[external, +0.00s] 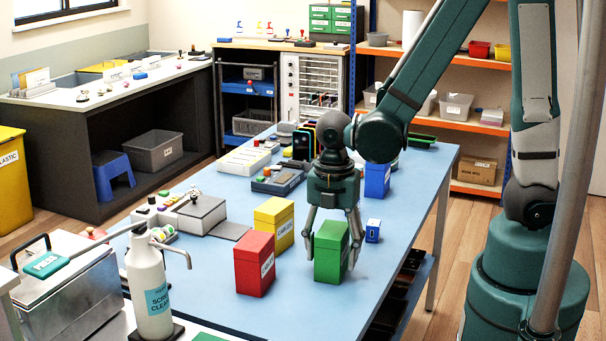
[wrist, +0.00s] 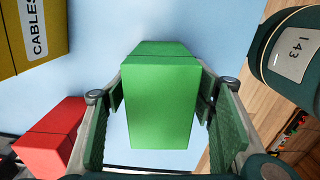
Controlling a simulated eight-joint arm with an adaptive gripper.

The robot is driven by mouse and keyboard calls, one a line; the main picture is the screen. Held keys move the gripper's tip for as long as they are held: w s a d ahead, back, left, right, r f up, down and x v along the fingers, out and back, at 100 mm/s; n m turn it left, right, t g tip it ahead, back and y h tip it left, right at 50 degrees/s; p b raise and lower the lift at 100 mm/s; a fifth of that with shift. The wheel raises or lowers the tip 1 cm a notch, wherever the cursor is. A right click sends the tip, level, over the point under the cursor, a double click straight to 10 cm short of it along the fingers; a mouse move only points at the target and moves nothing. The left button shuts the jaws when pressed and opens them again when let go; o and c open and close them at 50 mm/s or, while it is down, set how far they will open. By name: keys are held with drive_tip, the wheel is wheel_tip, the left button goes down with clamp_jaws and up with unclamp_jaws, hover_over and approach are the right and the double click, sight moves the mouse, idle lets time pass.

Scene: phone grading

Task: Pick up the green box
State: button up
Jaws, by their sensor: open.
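The green box (external: 329,258) stands upright on the blue table, near its front right edge. My gripper (external: 331,262) points down over it in the external view, with a finger on either side of the box. In the wrist view, the green box (wrist: 160,100) lies between the two open fingers (wrist: 160,102). Narrow gaps seem to show beside the box, and I cannot tell if either finger touches it.
A red box (external: 254,264) and a yellow box (external: 274,222) labelled CABLES (wrist: 34,25) stand left of the green box.

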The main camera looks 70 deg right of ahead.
drive_tip(key=shift+f, duration=1.1)
drive_tip(key=c, duration=1.1)
